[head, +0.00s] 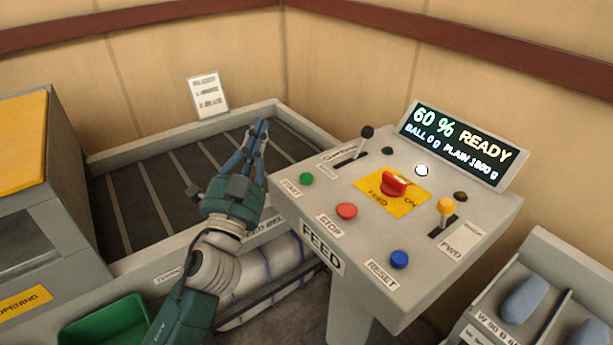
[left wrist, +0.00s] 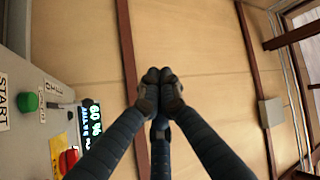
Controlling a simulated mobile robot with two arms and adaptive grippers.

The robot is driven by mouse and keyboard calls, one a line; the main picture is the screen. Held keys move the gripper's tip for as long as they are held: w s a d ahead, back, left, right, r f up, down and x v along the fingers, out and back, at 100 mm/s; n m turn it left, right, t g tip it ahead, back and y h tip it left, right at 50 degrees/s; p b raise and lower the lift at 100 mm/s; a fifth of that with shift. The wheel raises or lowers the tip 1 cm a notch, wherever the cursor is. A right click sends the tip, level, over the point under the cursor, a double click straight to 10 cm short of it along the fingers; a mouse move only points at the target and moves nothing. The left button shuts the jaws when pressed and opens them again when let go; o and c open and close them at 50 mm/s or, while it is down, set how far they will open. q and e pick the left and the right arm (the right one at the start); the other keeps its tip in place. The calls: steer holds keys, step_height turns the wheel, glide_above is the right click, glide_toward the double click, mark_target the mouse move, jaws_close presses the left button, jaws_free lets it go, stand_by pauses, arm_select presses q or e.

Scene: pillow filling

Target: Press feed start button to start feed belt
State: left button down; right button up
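The green start button (head: 306,179) is at the left edge of the feed panel (head: 416,189), above a START label. It also shows in the left wrist view (left wrist: 27,102) at the far left. My left gripper (head: 262,124) is up and left of the button in the head view, over or in front of the slatted belt, not touching the panel as far as I can tell. Its fingertips (left wrist: 160,78) meet in the left wrist view with nothing visible between them. My right gripper is not in view.
The panel also holds a red stop button (head: 347,211), a blue reset button (head: 399,259), a red feed knob (head: 394,184), and black (head: 367,132) and yellow (head: 445,206) levers. The display (head: 462,143) reads 60 % READY. A green bin (head: 105,325) is at lower left.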

arm_select(q)
steer(key=s+d+r+m+g+h, duration=0.2)
steer(key=d+r+m+g+h, duration=0.2)
steer(key=d+r+m+h, duration=0.6)
steer(key=d+f+m+g+h, duration=0.45)
steer(key=d+m+g, duration=0.6)
steer(key=m, duration=0.35)
steer(key=w+a+f+m+g+y, duration=0.1)
steer(key=w+a+f+m+y, duration=0.1)
steer(key=w+f+m+y, duration=0.45)
steer(key=w+a+f+n+y, duration=0.3)
steer(key=a+y, duration=0.3)
steer(key=a, duration=0.4)
steer(key=shift+y, duration=0.4)
steer(key=shift+d+f, duration=0.1)
